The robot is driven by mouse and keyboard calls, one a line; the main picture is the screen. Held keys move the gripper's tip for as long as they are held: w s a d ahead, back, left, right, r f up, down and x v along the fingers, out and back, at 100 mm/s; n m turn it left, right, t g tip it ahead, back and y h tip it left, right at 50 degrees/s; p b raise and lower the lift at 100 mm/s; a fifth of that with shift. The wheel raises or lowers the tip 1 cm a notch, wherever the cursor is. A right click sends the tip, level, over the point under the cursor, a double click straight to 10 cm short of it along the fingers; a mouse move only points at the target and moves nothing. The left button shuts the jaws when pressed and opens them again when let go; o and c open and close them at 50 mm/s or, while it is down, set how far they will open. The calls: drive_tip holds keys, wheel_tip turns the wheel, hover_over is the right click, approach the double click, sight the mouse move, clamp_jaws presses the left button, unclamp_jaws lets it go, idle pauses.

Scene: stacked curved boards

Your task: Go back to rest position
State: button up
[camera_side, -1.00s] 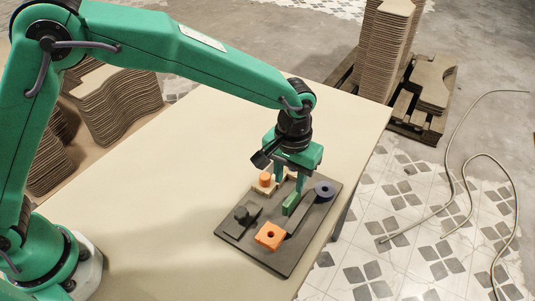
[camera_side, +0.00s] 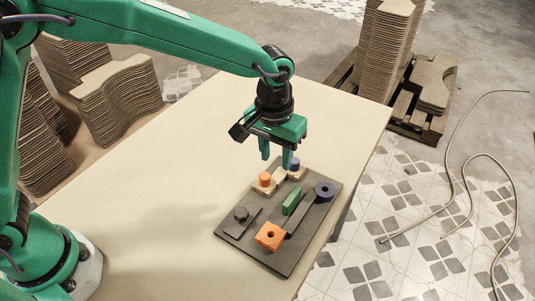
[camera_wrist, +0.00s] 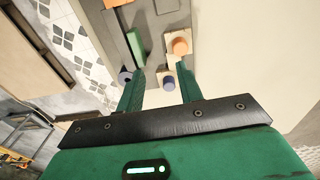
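My gripper (camera_side: 276,158) is open and empty above the table, just behind the dark board (camera_side: 272,258). It also shows in the wrist view (camera_wrist: 152,86), fingers apart with nothing between them. At the board's back edge, an orange cylinder (camera_side: 265,179) and a blue cylinder (camera_side: 295,164) sit on light wooden pieces. The blue cylinder is partly behind a finger.
The pale table (camera_side: 170,200) is clear to the left of the board. Stacks of curved boards stand at the back left (camera_side: 120,100) and behind the table (camera_side: 388,50). A loose cable (camera_side: 455,190) lies on the tiled floor to the right.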

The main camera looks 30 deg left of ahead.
drive_tip(key=s+a+r+t, duration=0.1)
drive_tip(key=s+a+r, duration=0.2)
drive_tip(key=a+r, duration=0.4)
drive_tip(key=s+a+r+t, duration=0.1)
drive_tip(key=s+a+r, duration=0.25)
drive_tip(key=a, duration=0.55)
drive_tip(key=s+a+r+t, duration=0.1)
drive_tip(key=s+a+t, duration=0.2)
drive_tip(key=s+a, duration=0.7)
drive_tip(key=s, duration=0.2)
drive_tip(key=shift+s+a+r, duration=0.3)
drive_tip(key=shift+w, duration=0.1)
